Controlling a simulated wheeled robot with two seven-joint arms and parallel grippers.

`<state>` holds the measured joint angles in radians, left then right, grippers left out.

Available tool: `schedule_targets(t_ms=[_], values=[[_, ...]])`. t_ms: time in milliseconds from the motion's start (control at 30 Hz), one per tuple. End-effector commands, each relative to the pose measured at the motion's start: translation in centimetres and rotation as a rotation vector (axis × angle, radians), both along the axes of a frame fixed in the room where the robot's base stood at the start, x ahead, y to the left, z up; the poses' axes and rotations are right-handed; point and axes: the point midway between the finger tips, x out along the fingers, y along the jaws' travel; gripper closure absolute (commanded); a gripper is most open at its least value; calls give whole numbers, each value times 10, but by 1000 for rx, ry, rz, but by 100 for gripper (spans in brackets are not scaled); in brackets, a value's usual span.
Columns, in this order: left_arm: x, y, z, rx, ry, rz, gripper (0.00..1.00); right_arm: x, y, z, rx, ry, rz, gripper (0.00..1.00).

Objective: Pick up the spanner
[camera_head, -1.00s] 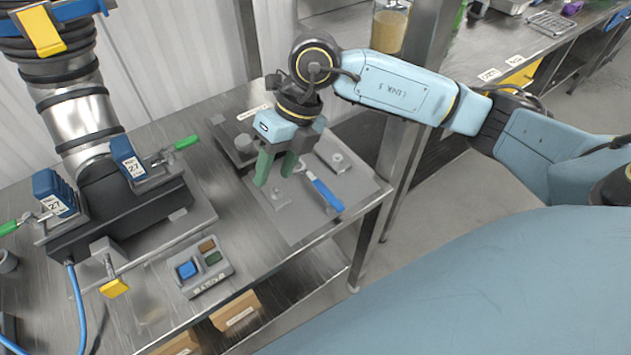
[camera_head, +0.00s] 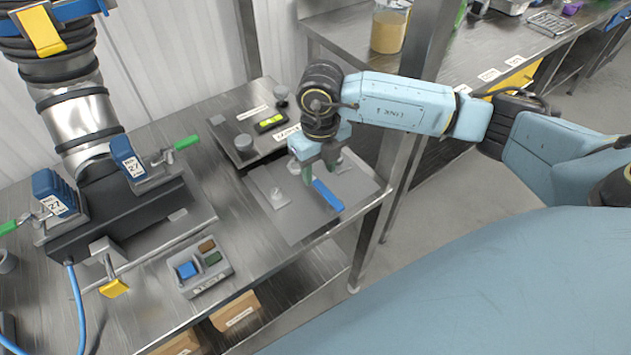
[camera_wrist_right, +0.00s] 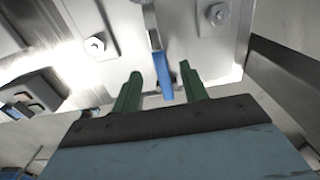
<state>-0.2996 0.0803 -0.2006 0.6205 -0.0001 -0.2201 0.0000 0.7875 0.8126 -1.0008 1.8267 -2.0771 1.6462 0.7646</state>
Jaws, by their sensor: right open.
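The spanner with a blue handle (camera_head: 328,196) lies on a grey plate at the right end of the bench. Its head is hidden behind my right gripper (camera_head: 321,174) in the head view. In the right wrist view, the blue handle (camera_wrist_right: 163,80) shows in the gap between the two fingertips, apart from both. I cannot tell how far below the fingertips it lies. My left gripper is not in view.
The grey plate (camera_head: 290,222) carries bolts. Behind it is a dark plate (camera_head: 262,147) with knobs and a green level. The bench's front edge is close to the spanner.

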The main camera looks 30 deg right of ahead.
Motion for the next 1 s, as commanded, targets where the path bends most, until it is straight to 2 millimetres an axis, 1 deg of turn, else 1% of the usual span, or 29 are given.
schedule_targets(t_ms=[100, 233, 367, 567, 900, 1000], values=[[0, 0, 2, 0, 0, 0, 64, -4, 0, -19, 0, 5, 0, 56], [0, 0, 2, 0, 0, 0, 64, -4, 0, -37, 2, 4, 1, 56], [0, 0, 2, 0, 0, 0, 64, -3, 0, -44, 1, 2, 1, 56], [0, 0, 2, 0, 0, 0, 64, -3, 0, -44, 1, 1, 1, 56], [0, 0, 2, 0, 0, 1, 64, -3, 0, -43, 1, 1, 1, 100], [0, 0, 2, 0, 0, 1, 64, -3, 0, -43, 1, 0, 1, 100]])
